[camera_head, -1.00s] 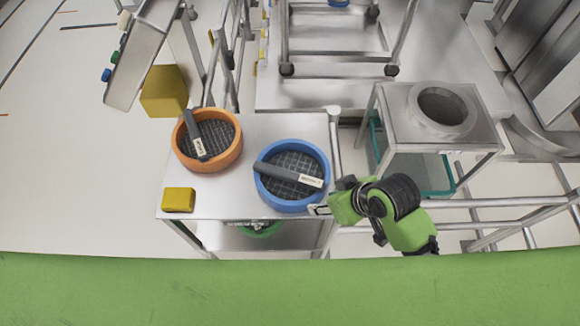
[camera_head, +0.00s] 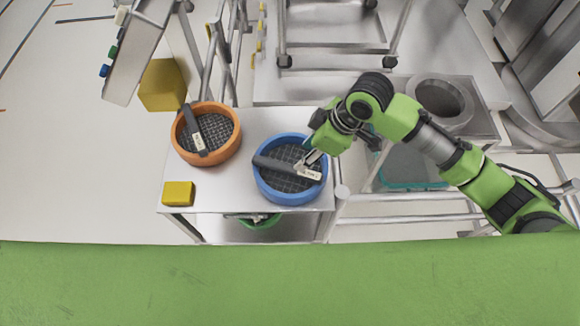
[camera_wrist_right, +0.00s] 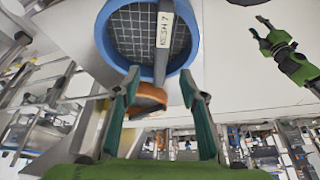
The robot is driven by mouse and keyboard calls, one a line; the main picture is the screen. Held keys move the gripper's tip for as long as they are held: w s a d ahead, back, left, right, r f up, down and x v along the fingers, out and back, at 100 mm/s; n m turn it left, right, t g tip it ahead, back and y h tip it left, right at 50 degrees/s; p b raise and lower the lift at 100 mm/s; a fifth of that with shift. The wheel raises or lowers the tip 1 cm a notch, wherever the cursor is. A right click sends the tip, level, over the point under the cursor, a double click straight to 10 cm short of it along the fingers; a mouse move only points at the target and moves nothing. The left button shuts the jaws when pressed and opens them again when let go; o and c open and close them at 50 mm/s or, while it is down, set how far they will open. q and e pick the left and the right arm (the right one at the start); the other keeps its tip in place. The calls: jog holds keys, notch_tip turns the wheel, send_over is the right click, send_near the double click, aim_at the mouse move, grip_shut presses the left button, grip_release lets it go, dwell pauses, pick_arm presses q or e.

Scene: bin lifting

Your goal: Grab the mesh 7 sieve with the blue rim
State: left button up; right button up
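The blue-rimmed sieve (camera_head: 290,197) stands on the right part of the metal cart top, with a dark bar across it bearing a white label. In the right wrist view, the blue rim (camera_wrist_right: 104,45) is at the top and its label reads MESH 7. My right gripper (camera_head: 310,160) is over the sieve's right side in the head view. In the wrist view, my right gripper (camera_wrist_right: 160,86) has its two green fingers apart, with the bar's end appearing between them; contact cannot be told. My left gripper (camera_wrist_right: 257,27) shows its fingers apart at the upper right.
An orange-rimmed sieve (camera_head: 208,160) stands left of the blue one. A yellow block (camera_head: 178,194) lies at the cart's front left. A green-rimmed item (camera_head: 260,222) is on the lower shelf. A metal stand with a round opening (camera_head: 440,100) is at the right.

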aim_at(287, 167)
jog(key=p+x, duration=0.1)
jog(key=x, duration=0.5)
jog(key=shift+a+f, duration=0.3)
jog(key=shift+f, duration=0.05)
jog(key=p+x, duration=0.1)
jog(key=x, duration=0.3)
jog(key=shift+a+p, duration=0.25)
jog(key=shift+p, duration=0.15)
jog(key=shift+a+f, duration=0.1)
jog(key=shift+f, duration=0.2)
jog(key=shift+c, duration=0.4)
jog(key=shift+r, duration=0.1)
grip_shut()
